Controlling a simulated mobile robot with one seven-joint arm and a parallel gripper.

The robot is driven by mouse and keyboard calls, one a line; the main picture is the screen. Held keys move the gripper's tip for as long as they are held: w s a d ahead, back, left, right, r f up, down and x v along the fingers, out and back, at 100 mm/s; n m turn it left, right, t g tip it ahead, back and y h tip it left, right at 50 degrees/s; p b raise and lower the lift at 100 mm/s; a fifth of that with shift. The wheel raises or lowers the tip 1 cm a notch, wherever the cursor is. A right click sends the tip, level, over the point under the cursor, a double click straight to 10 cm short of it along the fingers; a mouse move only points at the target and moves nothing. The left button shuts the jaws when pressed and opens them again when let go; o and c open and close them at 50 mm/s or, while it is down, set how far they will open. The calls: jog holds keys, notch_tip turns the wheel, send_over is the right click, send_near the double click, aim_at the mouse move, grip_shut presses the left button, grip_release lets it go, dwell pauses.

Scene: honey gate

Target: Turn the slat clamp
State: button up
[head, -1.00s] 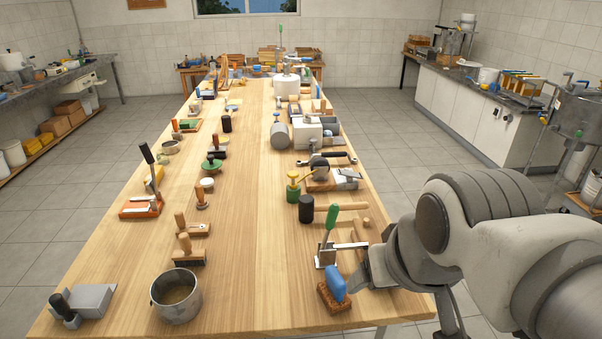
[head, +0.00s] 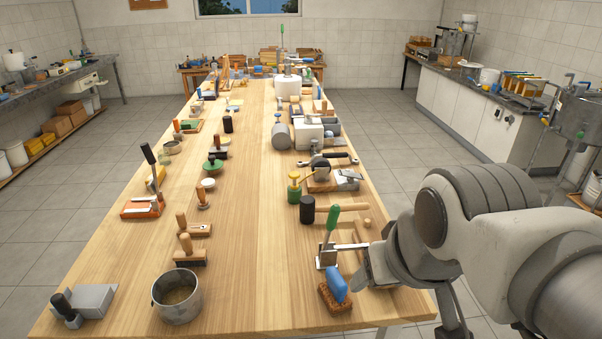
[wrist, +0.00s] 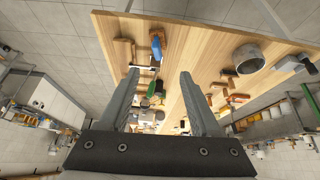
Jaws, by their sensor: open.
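A clamp with an upright green handle (head: 331,224), a pale metal base and a flat bar to the right stands near the table's right front edge. I take it for the slat clamp, but cannot be sure. The green handle (wrist: 152,88) also shows in the wrist view, between the fingers in the picture. My gripper (head: 362,272) is just right of the clamp in the head view, partly hidden by my own wrist. In the wrist view my gripper (wrist: 159,76) has its two fingers wide apart with nothing held.
A blue-handled brush (head: 335,287) stands just in front of the clamp, close to my gripper. A black-headed mallet (head: 308,209) lies behind it. A metal pot (head: 177,296) stands at the front left. The table's middle strip (head: 255,240) is clear.

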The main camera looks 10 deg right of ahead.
jog(key=w+r+n+g+h+p, duration=0.1)
jog(key=w+r+n+p, duration=0.1)
jog(key=w+r+n, duration=0.35)
jog(key=n+g+h+p, duration=0.3)
jog(key=n+p, duration=0.5)
jog(key=n, duration=0.6)
send_over(333, 215)
jog(key=a, duration=0.6)
notch_tip(333, 215, down, 8)
jog(key=x, duration=1.1)
jog(key=s+p+x, duration=0.1)
jog(key=x, duration=0.5)
jog(key=shift+d+f, duration=0.1)
jog(key=shift+d, duration=0.2)
grip_shut()
